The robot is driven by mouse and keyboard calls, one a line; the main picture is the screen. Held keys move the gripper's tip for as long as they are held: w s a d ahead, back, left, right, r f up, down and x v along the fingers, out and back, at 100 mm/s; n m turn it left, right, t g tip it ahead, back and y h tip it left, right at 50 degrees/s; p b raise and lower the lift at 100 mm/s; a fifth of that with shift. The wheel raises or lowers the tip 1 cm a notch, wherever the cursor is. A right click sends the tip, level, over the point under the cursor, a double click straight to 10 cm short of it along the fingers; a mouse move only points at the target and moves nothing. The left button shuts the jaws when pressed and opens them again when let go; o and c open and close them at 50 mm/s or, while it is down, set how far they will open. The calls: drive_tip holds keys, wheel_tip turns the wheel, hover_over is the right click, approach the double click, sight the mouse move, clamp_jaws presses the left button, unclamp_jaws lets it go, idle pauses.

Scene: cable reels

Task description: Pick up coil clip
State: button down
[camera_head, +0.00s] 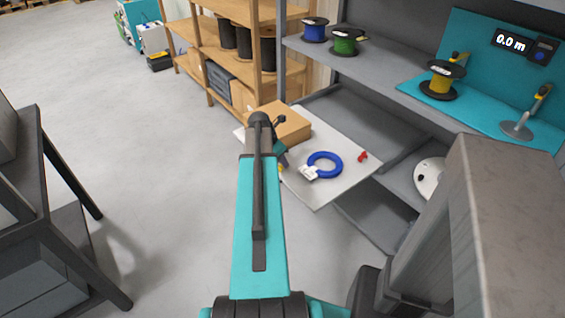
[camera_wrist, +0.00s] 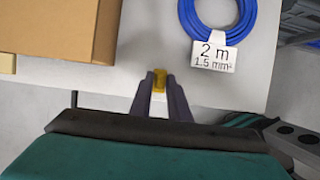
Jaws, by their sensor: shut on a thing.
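A small yellow coil clip (camera_wrist: 159,76) sits between the two dark fingertips of my gripper (camera_wrist: 160,84) in the wrist view. My gripper is shut on it, near the edge of the light pull-out shelf; I cannot tell its height. The fingers hide the clip's sides. In the head view my arm hides most of the gripper, and a bit of yellow shows beside it. A red clip (camera_head: 362,156) lies on the shelf, right of the blue cable coil (camera_head: 324,164), apart from my gripper.
The blue coil carries a white tag (camera_wrist: 213,52) reading 2 m, 1.5 mm². A cardboard box (camera_head: 286,125) stands on the pull-out shelf (camera_head: 316,192), left of the coil. Blue and green reels (camera_head: 345,42) stand above. A dark rack (camera_head: 40,190) is at left; floor between is clear.

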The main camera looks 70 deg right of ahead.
drive_tip(key=shift+r, duration=1.7)
drive_tip(key=w+a, duration=0.1)
drive_tip(key=a, duration=0.6)
drive_tip(key=w+a+r+b, duration=0.1)
drive_tip(key=w+a, duration=0.1)
drive_tip(key=a, duration=0.6)
drive_tip(key=shift+w+a+r, duration=0.2)
drive_tip(key=shift+w+a, duration=0.1)
